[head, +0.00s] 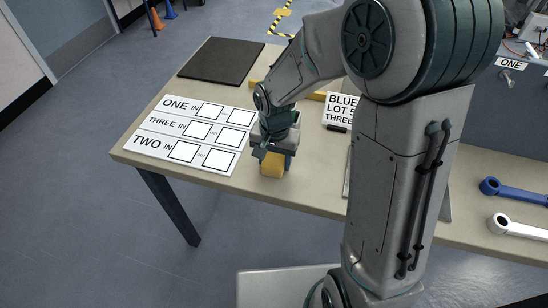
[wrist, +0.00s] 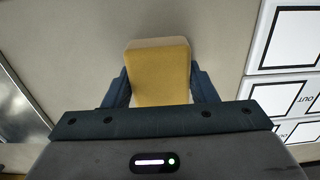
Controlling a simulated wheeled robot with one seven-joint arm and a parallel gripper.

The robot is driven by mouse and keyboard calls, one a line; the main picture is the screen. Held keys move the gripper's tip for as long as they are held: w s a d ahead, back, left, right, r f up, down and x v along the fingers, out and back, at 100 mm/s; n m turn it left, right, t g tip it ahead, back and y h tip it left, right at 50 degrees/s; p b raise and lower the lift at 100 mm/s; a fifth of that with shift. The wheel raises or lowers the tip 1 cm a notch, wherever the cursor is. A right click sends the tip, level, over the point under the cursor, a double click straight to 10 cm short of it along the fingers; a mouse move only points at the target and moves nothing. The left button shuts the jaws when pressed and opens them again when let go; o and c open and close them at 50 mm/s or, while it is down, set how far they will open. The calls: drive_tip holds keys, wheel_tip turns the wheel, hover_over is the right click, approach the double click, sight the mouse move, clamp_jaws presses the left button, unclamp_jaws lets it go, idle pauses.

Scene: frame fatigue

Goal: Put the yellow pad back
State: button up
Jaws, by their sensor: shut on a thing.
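The yellow pad (head: 272,165) is a small block at the front edge of the table, right of the white board. In the wrist view the yellow pad (wrist: 160,75) sits between the two dark blue fingers, with a paler face at its far end. My gripper (head: 275,156) points down and is shut on the pad. It also shows in the wrist view (wrist: 160,88). I cannot tell whether the pad touches the table. The white board (head: 150,131) has rows marked ONE, THREE and TWO, each with IN and OUT squares, all empty where visible.
A dark mat (head: 221,61) lies at the table's back left. A sign reading BLUE LOT 5 THREE (head: 341,108) stands behind my arm, partly hidden. A yellow bar (head: 318,95) is behind my gripper. Blue (head: 515,192) and white (head: 520,229) wrenches lie at the right.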

drive_tip(key=o, duration=1.2)
drive_tip(key=shift+f, duration=0.1)
drive_tip(key=shift+r, duration=0.2)
